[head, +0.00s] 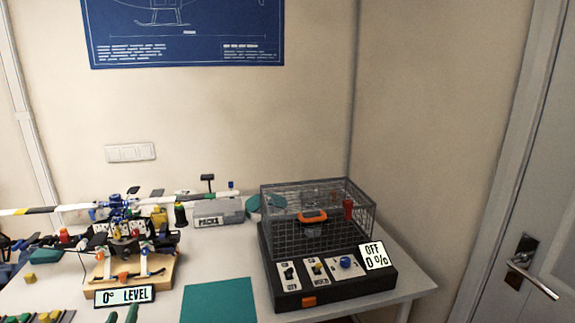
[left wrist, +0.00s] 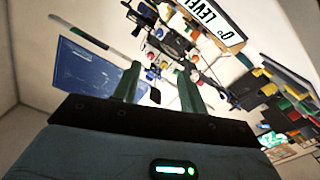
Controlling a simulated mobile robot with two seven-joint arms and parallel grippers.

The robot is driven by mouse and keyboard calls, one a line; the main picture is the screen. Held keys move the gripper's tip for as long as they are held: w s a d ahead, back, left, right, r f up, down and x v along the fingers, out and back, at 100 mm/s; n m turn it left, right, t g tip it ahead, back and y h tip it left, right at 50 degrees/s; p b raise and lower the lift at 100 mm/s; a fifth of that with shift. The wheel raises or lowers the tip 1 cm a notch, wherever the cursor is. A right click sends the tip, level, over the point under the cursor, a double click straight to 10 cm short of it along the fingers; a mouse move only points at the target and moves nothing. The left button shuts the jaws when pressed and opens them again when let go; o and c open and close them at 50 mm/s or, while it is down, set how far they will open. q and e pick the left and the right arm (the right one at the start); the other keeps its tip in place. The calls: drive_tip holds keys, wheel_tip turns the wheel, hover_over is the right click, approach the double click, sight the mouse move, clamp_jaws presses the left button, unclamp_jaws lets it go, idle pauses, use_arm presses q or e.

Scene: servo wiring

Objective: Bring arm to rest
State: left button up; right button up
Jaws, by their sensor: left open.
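My left gripper (head: 122,314) shows only as two green fingertips at the bottom edge of the head view, just in front of the level sign (head: 125,295). In the left wrist view its two green fingers (left wrist: 160,72) stand apart with nothing between them. Beyond them in that view are the helicopter model (left wrist: 165,42) and the level sign (left wrist: 218,20), tilted. In the head view the helicopter model (head: 120,228) sits on a wooden stand (head: 160,276), with the sign reading "0° LEVEL". My right gripper is not in view.
A wire cage (head: 318,225) stands on a black control box (head: 330,288) at the right; its display (head: 375,256) reads "OFF 0 %". A bare green mat (head: 218,300) lies left of it. A box marked PACKS (head: 219,211) is behind. Colored blocks (head: 44,317) sit at front left.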

use_arm(q)
drive_tip(key=s+d+f+m+g+h+p, duration=0.1)
drive_tip(key=s+d+f+m+g+h, duration=0.15)
drive_tip(key=s+d+f, duration=0.4)
drive_tip(key=s+d+f+m+g+h+p, duration=0.1)
drive_tip(key=s+d+f+m+g, duration=0.15)
drive_tip(key=s+f, duration=0.75)
drive_tip(key=s+d+f+m+g+h, duration=0.1)
drive_tip(key=s+d, duration=0.3)
drive_tip(key=s, duration=0.7)
drive_tip(key=s+d+f+m+g+h, duration=0.1)
drive_tip(key=s+d, duration=0.4)
drive_tip(key=s, duration=0.7)
drive_tip(key=shift+d+f+m+g+p, duration=0.15)
drive_tip(key=shift+f+m+g+p, duration=0.2)
drive_tip(key=shift+m+g, duration=0.6)
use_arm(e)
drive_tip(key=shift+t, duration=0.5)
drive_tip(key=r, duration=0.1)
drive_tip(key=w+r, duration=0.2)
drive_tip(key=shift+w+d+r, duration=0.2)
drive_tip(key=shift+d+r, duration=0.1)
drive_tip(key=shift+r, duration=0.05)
use_arm(q)
drive_tip(key=shift+h, duration=0.25)
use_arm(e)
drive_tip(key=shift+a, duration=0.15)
use_arm(q)
drive_tip(key=shift+f, duration=0.1)
